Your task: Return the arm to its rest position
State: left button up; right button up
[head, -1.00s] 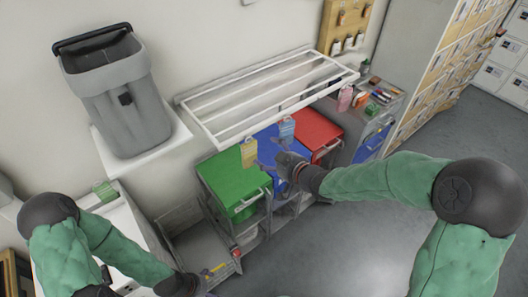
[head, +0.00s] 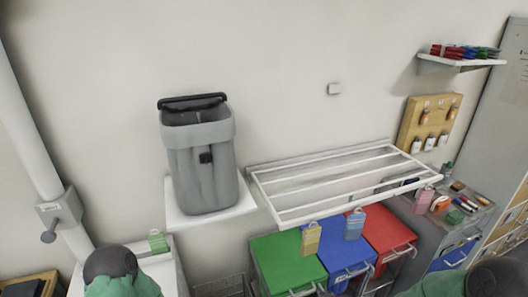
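My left arm (head: 117,272) shows only as a dark joint and green sleeve at the bottom left. Its gripper is below the picture. My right arm (head: 490,281) shows as a dark joint and some green sleeve at the bottom right. A small dark shape at the bottom edge, in front of the blue-lidded bin (head: 341,252), may be the tip of my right gripper. Its fingers and anything in them cannot be made out.
A grey bin (head: 203,171) stands on a white wall shelf (head: 180,216). A white slatted rack (head: 280,196) hangs above green (head: 283,263) and red (head: 388,231) lidded bins. A cluttered grey cart (head: 430,232) stands at right. A small shelf (head: 462,62) holds coloured items.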

jog(key=s+a+f+m+g+b, duration=0.1)
jog(key=s+a+f+g+b, duration=0.2)
jog(key=s+f, duration=0.6)
jog(key=s+a+f+m+g+b, duration=0.1)
jog(key=s+a+f+g+b, duration=0.2)
jog(key=s+f, duration=0.6)
notch_tip(320, 180, down, 6)
jog(key=shift+a+f+m+g, duration=0.1)
jog(key=shift+a+m+g, duration=0.3)
jog(key=shift+g, duration=0.3)
jog(key=shift+w, duration=0.1)
dwell(2.7)
